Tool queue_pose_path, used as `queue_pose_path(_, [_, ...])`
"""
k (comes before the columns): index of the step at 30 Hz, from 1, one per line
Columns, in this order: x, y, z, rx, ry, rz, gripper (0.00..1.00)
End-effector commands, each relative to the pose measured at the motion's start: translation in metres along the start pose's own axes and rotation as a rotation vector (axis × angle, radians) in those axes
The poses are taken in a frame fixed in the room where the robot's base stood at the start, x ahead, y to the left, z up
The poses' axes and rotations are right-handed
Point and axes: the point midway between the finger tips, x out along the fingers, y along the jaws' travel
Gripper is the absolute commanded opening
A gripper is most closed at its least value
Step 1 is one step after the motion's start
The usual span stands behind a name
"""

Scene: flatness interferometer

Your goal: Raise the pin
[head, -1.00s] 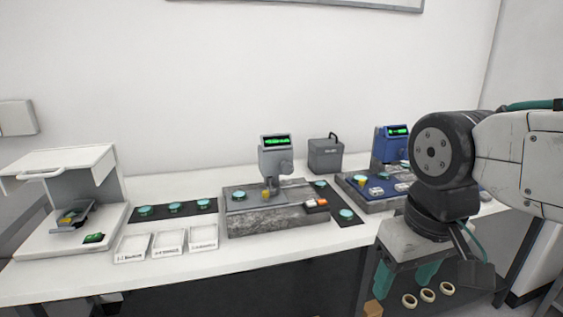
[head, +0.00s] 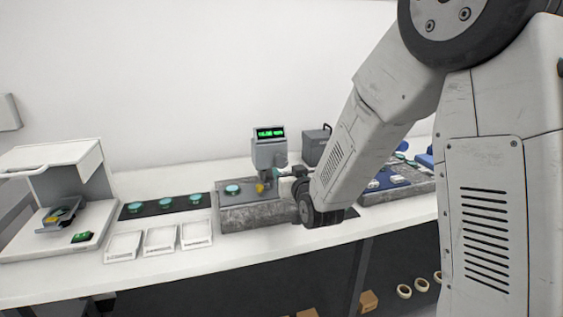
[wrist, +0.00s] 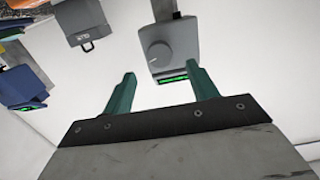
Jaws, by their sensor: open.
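The grey gauge (head: 265,155) with a lit green display stands on a speckled stone block (head: 238,219). A small yellow part (head: 261,187) shows below its head; I cannot make out a separate pin. A teal disc (head: 233,189) lies left of it on the block's grey plate. My gripper (head: 283,174) is at the right side of the gauge, close to its column; contact cannot be told. In the wrist view my teal fingers (wrist: 161,70) are spread and empty. The gauge's head (wrist: 170,42), with a round knob, appears beyond and between them, upside down. My arm hides the block's right part.
A grey box (head: 316,148) with a handle stands behind my gripper. A blue instrument (head: 425,160) is to the right, partly hidden by my arm. On the left are a dark mat (head: 148,212) with teal discs, white trays (head: 160,240) and a white stand (head: 50,155).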

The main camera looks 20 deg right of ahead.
Motion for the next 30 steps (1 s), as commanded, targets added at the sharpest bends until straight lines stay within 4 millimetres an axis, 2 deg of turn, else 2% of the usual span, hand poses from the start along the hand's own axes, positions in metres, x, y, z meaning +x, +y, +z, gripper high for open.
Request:
queue_pose_path(8, [0.021,0.001,0.001,-0.003,0.072,0.006,0.58])
queue_pose_path(15, [0.059,0.002,-0.002,-0.003,0.069,0.006,0.58])
queue_pose_path(19, [0.075,0.002,-0.003,-0.003,0.070,0.006,0.58])
queue_pose_path(24, [0.083,0.001,-0.004,-0.003,0.069,0.005,0.58])
queue_pose_path(30, [0.083,0.001,-0.004,-0.003,0.069,0.005,0.58])
